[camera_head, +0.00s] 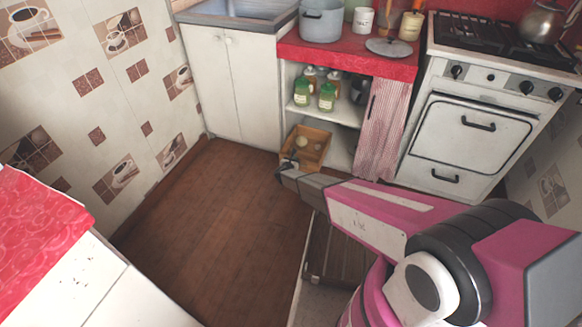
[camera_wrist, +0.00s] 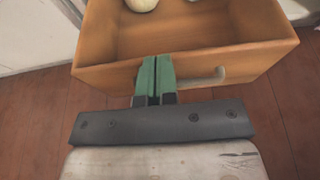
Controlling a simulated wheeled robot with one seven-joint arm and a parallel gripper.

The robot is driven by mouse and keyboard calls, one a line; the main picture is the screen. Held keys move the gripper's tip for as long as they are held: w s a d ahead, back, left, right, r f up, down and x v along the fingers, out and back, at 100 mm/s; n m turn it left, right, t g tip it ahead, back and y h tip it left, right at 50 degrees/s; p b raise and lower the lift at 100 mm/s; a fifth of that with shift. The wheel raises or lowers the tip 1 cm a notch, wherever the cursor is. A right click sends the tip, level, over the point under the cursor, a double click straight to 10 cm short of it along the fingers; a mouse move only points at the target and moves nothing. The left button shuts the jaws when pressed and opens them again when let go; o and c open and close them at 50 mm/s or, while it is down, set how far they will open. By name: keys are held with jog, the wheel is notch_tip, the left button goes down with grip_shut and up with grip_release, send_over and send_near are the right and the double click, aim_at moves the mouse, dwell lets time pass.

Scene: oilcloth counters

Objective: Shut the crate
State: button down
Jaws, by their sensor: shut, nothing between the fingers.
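The crate (camera_wrist: 200,70) is an orange-brown wooden box with an open top and a pale handle (camera_wrist: 208,77) on its front. In the head view the crate (camera_head: 318,146) sits low at the bottom of the red-topped counter unit and sticks out in front of it. Pale round things (camera_wrist: 141,5) lie inside. My gripper (camera_wrist: 155,62) is shut and empty, with its green fingertips in front of the crate's front wall, left of the handle. I cannot tell if the fingertips touch the wall. In the head view my gripper (camera_head: 284,172) is at the crate's near side.
Green-filled jars (camera_head: 302,92) stand on the shelf above the crate. A striped curtain (camera_head: 380,125) hangs to its right, beside the white oven (camera_head: 470,130). A white cabinet (camera_head: 235,90) stands to its left. Wooden floor (camera_head: 210,220) is clear at left.

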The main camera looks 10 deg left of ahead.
jog(key=w, duration=0.5)
jog(key=w+d, duration=0.1)
jog(key=w, duration=0.4)
jog(key=w+d, duration=0.1)
jog(key=w, duration=0.4)
jog(key=shift+w, duration=0.45)
